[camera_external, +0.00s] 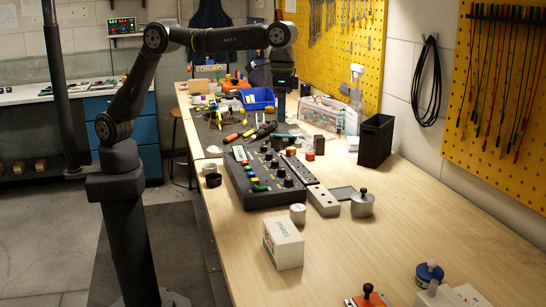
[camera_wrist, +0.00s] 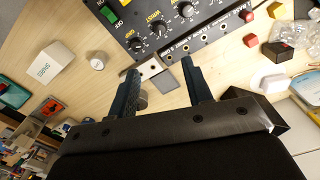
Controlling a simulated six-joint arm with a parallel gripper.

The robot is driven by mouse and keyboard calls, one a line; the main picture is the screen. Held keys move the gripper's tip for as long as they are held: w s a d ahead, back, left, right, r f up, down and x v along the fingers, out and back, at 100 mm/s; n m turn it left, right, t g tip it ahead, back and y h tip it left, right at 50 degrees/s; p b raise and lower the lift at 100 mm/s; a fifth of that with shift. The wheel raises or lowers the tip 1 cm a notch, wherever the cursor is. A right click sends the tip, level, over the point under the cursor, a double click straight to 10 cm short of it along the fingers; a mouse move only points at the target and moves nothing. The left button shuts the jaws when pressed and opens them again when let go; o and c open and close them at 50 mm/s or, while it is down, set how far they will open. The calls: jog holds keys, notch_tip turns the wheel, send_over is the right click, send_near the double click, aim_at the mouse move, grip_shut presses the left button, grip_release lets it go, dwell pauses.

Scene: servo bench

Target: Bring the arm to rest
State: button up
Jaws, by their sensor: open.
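My arm reaches over the far part of the workbench (camera_external: 420,225) in the external view. My gripper (camera_external: 279,97) hangs down at its end, above the bench near a blue bin (camera_external: 256,98). The fingers are small and partly hidden there. In the wrist view my gripper (camera_wrist: 160,66) shows two dark fingers spread apart, with nothing held between them. Past the fingertips lie the black control panel (camera_wrist: 160,28) and a pale block (camera_wrist: 151,69), seen from above.
The control panel (camera_external: 262,180) with knobs and coloured switches lies mid-bench. A white box (camera_external: 283,243), a grey lidded pot (camera_external: 362,204) and a black open box (camera_external: 376,141) stand around it. Tools clutter the far end. The right front bench has bare wood.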

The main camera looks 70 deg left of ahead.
aim_at(281, 169)
notch_tip(281, 169, down, 17)
jog(key=shift+r, duration=0.1)
dwell(0.4)
notch_tip(281, 169, up, 17)
notch_tip(281, 169, down, 17)
jog(key=shift+f, duration=0.1)
jog(key=m, duration=0.8)
jog(key=shift+m, duration=0.4)
jog(key=m, duration=0.4)
jog(key=shift+m, duration=2.1)
